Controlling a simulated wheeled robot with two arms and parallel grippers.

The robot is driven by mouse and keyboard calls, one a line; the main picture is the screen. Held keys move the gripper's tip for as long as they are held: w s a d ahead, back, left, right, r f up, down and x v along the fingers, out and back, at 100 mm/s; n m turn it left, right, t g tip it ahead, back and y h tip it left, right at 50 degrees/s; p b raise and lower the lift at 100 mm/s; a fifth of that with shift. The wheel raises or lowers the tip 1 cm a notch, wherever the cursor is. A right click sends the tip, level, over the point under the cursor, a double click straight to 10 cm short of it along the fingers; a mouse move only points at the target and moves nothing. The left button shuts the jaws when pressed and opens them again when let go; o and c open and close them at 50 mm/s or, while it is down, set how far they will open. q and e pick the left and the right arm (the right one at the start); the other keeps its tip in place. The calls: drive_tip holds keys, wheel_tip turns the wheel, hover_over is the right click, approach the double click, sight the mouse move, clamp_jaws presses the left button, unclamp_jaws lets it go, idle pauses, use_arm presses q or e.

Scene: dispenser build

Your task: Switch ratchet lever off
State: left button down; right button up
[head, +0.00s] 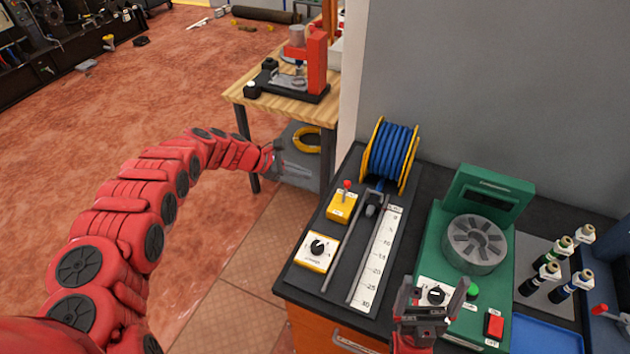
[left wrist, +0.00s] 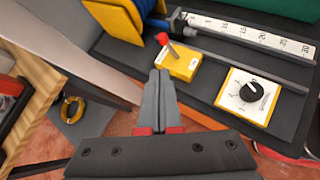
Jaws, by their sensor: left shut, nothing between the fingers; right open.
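The ratchet lever is a short metal stick with a red knob (head: 347,184) on a yellow box (head: 341,208), at the left edge of the dark bench. In the left wrist view the yellow box (left wrist: 182,63) lies just beyond my fingertips, and the lever, with its red knob (left wrist: 162,38), leans toward the upper left. My left gripper (head: 308,175) is shut and empty, left of the box and apart from the lever in the head view. It also shows in the left wrist view (left wrist: 159,74). My right gripper (head: 433,290) is open and empty over the bench's front.
A yellow dial box (head: 316,251) sits in front of the lever box. A blue cable reel (head: 391,157) stands behind, with a ruler track (head: 377,258) to the right. A green machine (head: 432,240) stands further right. A wooden table (head: 285,105) is at the back left.

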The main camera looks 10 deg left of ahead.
use_arm(q)
drive_tip(key=shift+v, duration=1.55)
drive_tip(key=shift+r, duration=0.2)
